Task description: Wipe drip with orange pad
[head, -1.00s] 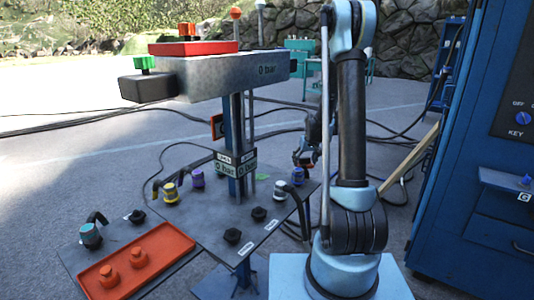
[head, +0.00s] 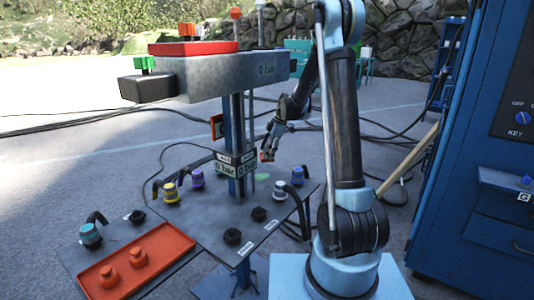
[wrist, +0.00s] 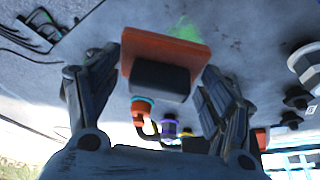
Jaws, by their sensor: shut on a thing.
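My gripper (wrist: 163,75) is shut on the dark block handle (wrist: 160,80) of the orange pad (wrist: 188,52), one finger on each side. In the head view my gripper (head: 268,145) hangs above the back of the grey panel (head: 200,220), and the pad (head: 265,157) shows as a small orange patch under it. The green drip (head: 263,177) lies on the panel beside the post. In the wrist view the drip (wrist: 185,27) is just beyond the pad's far edge, partly hidden by it. The pad looks apart from the panel.
A blue post (head: 236,120) with an overhead grey box (head: 225,75) stands left of my gripper. Yellow (head: 170,193), purple (head: 197,178) and grey-blue (head: 297,176) connectors with cables stand on the panel. An orange tray (head: 165,245) is front left; a blue cabinet (head: 460,190) is right.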

